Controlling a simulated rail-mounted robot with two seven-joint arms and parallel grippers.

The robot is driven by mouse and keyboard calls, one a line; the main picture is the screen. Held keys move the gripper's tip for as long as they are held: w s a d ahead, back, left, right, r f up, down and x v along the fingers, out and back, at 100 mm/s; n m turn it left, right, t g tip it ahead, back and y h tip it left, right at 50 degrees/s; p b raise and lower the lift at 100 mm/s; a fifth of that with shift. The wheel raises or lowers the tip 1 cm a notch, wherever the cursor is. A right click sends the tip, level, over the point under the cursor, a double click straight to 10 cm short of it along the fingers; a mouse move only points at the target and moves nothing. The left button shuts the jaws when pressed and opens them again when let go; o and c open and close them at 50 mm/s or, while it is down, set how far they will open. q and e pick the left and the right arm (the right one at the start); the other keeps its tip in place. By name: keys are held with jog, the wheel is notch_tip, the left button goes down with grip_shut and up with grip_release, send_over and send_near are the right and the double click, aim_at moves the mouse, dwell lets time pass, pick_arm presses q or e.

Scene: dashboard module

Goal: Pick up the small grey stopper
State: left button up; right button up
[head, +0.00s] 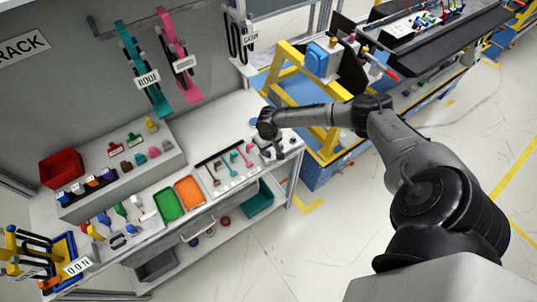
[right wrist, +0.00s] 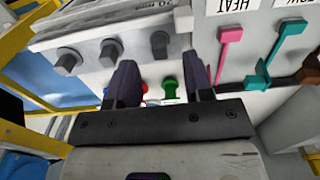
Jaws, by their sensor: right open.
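My right gripper (head: 274,152) is over the right end of the white bench, and in the right wrist view its two dark fingers (right wrist: 163,76) are apart with nothing held. Beyond the fingers, three small dark grey stopper-like knobs stand in a row: a left one (right wrist: 68,61), a middle one (right wrist: 110,52) and a right one (right wrist: 159,44). The frames do not show which is the named stopper. A green knob (right wrist: 169,88) shows between the fingers, partly with a red one (right wrist: 143,86) beside it. My left gripper is not in view.
Pink (right wrist: 229,42) and teal (right wrist: 283,48) levers stand to the right in the right wrist view. Green (head: 168,204) and orange (head: 189,191) trays lie along the bench. A yellow frame (head: 300,77) stands close beyond the bench's right end.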

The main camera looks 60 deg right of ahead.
aim_at(269, 152)
jog(key=shift+f, duration=1.85)
grip_shut()
